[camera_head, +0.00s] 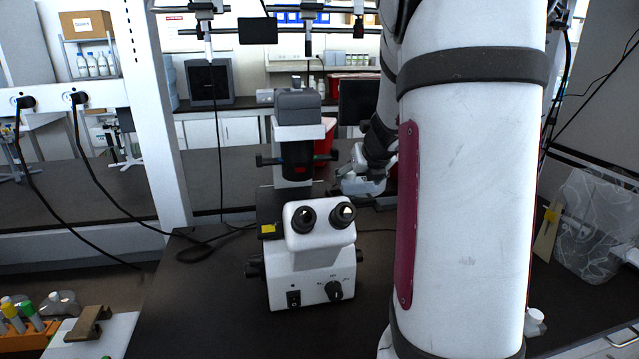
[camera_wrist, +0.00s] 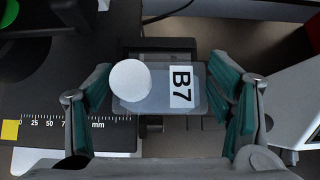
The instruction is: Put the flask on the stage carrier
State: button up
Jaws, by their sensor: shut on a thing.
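The flask (camera_wrist: 160,98) is a clear, flat vessel with a round white cap and a white label reading B7. My gripper (camera_wrist: 163,85) is shut on it, with teal finger pads at its left and right sides. In the wrist view, a dark rectangular frame that looks like the stage carrier (camera_wrist: 150,46) shows behind the flask, which hides much of it. I cannot tell whether the flask touches it. In the head view, my gripper (camera_head: 362,184) is just right of the microscope (camera_head: 312,262), and the flask cannot be made out there.
The stage (camera_wrist: 50,105) with a millimetre scale lies at left in the wrist view. A white body (camera_wrist: 295,100) stands close at right. In the head view, an orange tube rack (camera_head: 28,338) is at lower left and a clear bag (camera_head: 598,225) at right.

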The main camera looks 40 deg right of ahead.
aim_at(353, 182)
jog(key=w, duration=0.1)
jog(key=w+d, duration=0.1)
jog(key=w, duration=0.1)
jog(key=shift+w+d+f, duration=0.1)
jog(key=shift+d, duration=0.25)
notch_tip(353, 182, down, 4)
jog(key=shift+w+d+r+b, duration=0.1)
jog(key=shift+w+r+b, duration=0.05)
jog(key=shift+b, duration=0.65)
jog(key=o, duration=1.7)
jog(key=shift+s+r, duration=0.25)
jog(key=shift+r, duration=0.1)
jog(key=p+v, duration=0.4)
jog(key=v, duration=0.7)
jog(key=shift+s, duration=0.15)
